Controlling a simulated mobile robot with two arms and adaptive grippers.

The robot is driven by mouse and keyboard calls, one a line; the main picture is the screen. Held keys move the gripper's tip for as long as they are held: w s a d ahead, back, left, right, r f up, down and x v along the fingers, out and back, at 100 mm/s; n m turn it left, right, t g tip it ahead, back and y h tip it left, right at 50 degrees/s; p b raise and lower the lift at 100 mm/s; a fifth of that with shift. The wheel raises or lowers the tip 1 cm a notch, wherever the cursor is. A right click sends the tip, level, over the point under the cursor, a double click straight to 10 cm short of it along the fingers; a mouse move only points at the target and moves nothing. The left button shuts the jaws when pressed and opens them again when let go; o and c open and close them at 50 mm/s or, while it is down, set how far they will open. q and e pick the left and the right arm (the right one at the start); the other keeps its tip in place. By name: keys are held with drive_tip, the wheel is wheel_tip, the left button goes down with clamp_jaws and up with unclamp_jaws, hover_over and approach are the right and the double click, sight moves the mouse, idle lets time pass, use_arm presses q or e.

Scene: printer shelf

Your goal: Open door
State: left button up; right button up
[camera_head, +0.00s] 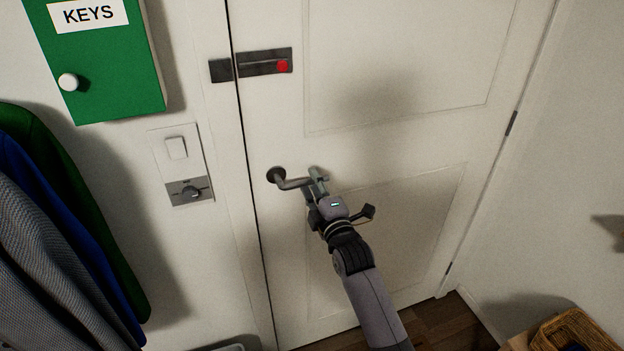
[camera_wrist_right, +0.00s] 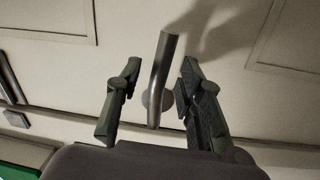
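A white panelled door (camera_head: 400,120) fills the middle of the head view and looks closed in its frame. Its grey lever handle (camera_head: 291,183) sticks out to the right from a round base near the door's left edge. My right gripper (camera_head: 316,180) is at the free end of the lever. In the right wrist view the handle (camera_wrist_right: 164,75) lies between the two fingers of my right gripper (camera_wrist_right: 155,90), with a gap on both sides. The fingers are open. A dark slide bolt (camera_head: 264,63) with a red knob sits higher on the door. My left gripper does not show.
A green key cabinet (camera_head: 105,70) and a switch plate (camera_head: 181,165) are on the wall left of the door. Jackets (camera_head: 60,240) hang at the lower left. A wicker basket (camera_head: 575,330) stands at the lower right. Hinges (camera_head: 512,123) are on the door's right edge.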

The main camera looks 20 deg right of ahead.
drive_tip(key=shift+w+r, duration=0.1)
drive_tip(key=shift+w, duration=0.5)
drive_tip(key=shift+c, duration=0.5)
clamp_jaws()
